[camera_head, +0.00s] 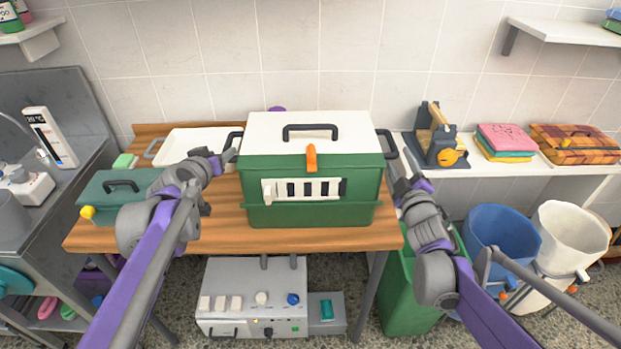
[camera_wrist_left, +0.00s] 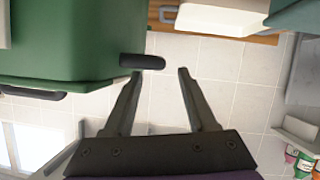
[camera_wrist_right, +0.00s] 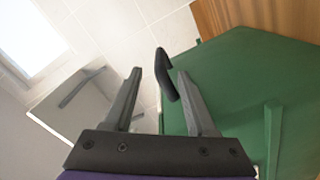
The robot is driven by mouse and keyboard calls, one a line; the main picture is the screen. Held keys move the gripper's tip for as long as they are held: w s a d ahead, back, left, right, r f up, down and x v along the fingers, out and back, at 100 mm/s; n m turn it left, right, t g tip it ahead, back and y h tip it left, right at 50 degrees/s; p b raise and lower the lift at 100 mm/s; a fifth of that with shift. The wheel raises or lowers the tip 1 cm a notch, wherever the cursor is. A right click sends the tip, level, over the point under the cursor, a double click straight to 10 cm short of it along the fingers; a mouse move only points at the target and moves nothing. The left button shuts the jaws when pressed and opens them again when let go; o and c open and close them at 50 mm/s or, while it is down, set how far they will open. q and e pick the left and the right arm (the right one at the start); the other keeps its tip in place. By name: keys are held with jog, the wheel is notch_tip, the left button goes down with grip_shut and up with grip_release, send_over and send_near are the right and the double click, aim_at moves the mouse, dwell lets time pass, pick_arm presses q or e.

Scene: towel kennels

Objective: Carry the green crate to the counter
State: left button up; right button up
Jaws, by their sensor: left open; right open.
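The green crate (camera_head: 312,210) stands upright on the wooden counter. It has a white lid, an orange latch, a barred white front and dark side handles. My left gripper (camera_head: 230,158) is open beside its left handle. In the left wrist view that handle (camera_wrist_left: 142,61) lies just ahead of my open fingertips (camera_wrist_left: 158,75), toward the crate wall (camera_wrist_left: 70,40). My right gripper (camera_head: 400,178) is open beside the right side. In the right wrist view the right handle (camera_wrist_right: 165,75) lies between or just beyond my open fingertips (camera_wrist_right: 158,72); I cannot tell whether they touch.
A small green box (camera_head: 118,190) and a white tray (camera_head: 195,140) are on the counter's left. A white shelf (camera_head: 480,170) holds a clamp device (camera_head: 436,135) and folded towels (camera_head: 503,142). Blue (camera_head: 502,236) and white (camera_head: 570,232) bins stand at right. A grey machine (camera_head: 253,290) sits beneath.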

aim_at(230, 146)
pick_arm(q)
jog(key=x, duration=0.9)
pick_arm(e)
jog(key=w, duration=0.9)
jog(key=shift+a, duration=0.15)
pick_arm(q)
grip_shut()
pick_arm(e)
grip_shut()
pick_arm(q)
jog(key=shift+a, duration=0.1)
